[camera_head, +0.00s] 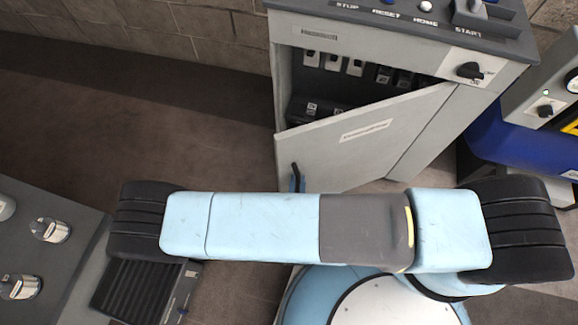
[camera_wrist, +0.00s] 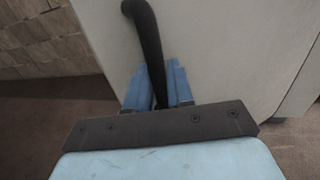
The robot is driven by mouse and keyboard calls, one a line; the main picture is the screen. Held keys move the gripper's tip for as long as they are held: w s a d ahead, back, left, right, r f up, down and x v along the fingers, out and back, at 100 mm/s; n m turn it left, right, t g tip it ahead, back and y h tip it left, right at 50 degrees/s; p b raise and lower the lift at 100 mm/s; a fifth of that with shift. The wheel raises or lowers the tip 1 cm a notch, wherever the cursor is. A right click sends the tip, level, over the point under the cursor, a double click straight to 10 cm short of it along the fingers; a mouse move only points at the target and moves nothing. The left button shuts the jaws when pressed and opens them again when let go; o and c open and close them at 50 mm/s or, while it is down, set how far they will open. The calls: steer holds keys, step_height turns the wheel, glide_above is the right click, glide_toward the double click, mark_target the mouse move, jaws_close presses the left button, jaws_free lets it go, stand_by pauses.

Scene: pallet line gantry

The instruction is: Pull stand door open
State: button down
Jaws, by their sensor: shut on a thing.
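The stand (camera_head: 430,125) is a grey cabinet with a control panel on top. Its door (camera_head: 365,140) stands partly open, its left edge swung out from the body, with a white label on its face. Dark boxes and white-marked switches show inside above the door. The black door handle (camera_head: 295,172) is near the door's left edge; it also shows as a black bar in the wrist view (camera_wrist: 146,38). My gripper (camera_wrist: 158,88) has its blue fingers shut on the handle's lower part. In the head view only a bit of the gripper (camera_head: 298,184) shows above my arm.
A rotary switch (camera_head: 470,71) is on the stand's front right. A blue and grey unit (camera_head: 530,135) stands close on the right. A grey surface with metal knobs (camera_head: 45,255) is at the lower left. The floor left of the stand is clear.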

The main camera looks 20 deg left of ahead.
steer(key=shift+s+d, duration=0.7)
steer(key=shift+s, duration=0.2)
